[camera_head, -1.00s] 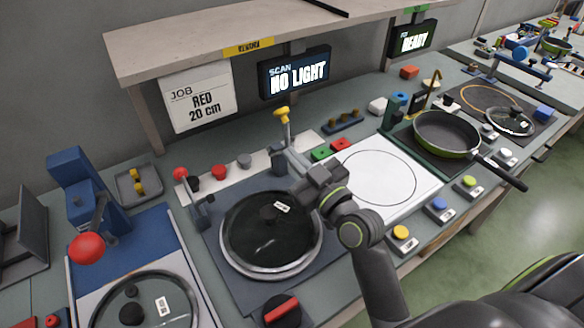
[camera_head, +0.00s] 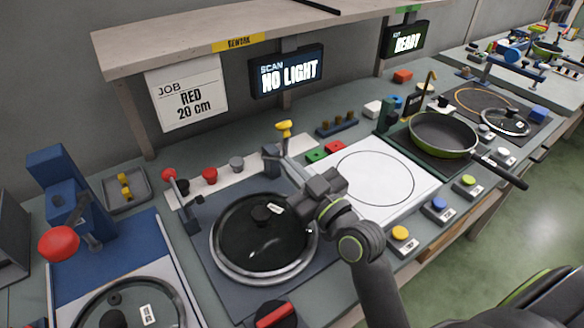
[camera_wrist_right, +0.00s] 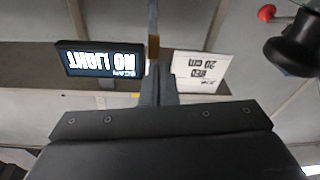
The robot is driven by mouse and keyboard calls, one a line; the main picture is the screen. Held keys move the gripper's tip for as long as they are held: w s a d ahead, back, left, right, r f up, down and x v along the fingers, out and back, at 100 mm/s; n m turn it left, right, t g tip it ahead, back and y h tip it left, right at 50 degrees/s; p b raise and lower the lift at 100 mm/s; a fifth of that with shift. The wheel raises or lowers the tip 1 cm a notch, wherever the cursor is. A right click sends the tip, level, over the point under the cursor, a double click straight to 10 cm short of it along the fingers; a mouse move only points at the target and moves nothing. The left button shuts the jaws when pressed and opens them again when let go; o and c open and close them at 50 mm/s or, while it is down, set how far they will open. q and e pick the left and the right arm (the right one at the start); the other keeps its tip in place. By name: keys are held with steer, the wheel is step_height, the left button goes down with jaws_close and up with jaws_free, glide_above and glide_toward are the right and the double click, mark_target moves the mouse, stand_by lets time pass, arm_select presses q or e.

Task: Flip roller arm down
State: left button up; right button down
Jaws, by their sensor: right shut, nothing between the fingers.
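The likely roller arm is the short grey arm with a yellow end (camera_head: 284,129), on a dark post (camera_head: 271,160) behind the round glass lid (camera_head: 240,240). It stands raised and slightly tilted. My right gripper (camera_head: 288,161) is shut and empty, close beside the arm below its yellow end; I cannot tell if they touch. In the right wrist view the closed fingers (camera_wrist_right: 157,78) point toward a yellow part (camera_wrist_right: 153,47), partly hidden behind them. My left gripper is not in view.
A red-knobbed lever (camera_head: 178,200) stands left of the lid. A white board (camera_head: 385,195) with a drawn circle lies to the right, and a pan (camera_head: 442,136) beyond it. The shelf (camera_head: 190,47) with the scan screen (camera_head: 287,72) overhangs the back.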

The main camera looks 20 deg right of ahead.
steer(key=shift+f, duration=0.1)
steer(key=shift+s+d+f, duration=0.1)
steer(key=shift+s, duration=0.2)
steer(key=b+v, duration=0.2)
steer(key=v, duration=0.6)
steer(key=r+p+v, duration=0.1)
steer(key=v, duration=0.7)
steer(key=shift+s+f, duration=0.35)
steer(key=shift+s, duration=0.1)
